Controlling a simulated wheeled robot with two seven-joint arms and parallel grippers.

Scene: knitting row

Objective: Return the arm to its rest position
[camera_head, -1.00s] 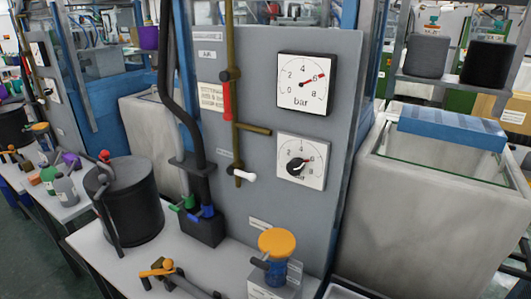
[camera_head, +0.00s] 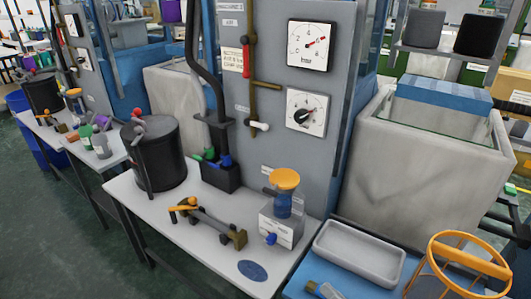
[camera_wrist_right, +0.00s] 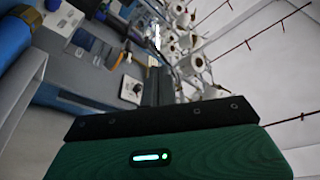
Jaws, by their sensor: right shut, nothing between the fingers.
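My right gripper (camera_wrist_right: 157,80) shows in the right wrist view as dark fingers, close together and shut, with nothing seen between them. They point up the picture, past the green wrist housing. The wrist view is tilted, with a grey panel and a white dial (camera_wrist_right: 131,89) beyond the fingers to the left. I make out no gripper or arm in the head view. My left gripper is in neither view.
The head view shows a white bench (camera_head: 215,237) with a black drum (camera_head: 160,155), an orange-capped unit (camera_head: 285,190) and a dark socket block (camera_head: 219,176). A grey panel with two gauges (camera_head: 309,46) stands behind. A pale tray (camera_head: 360,252) and an orange-ringed stand (camera_head: 470,250) are at right.

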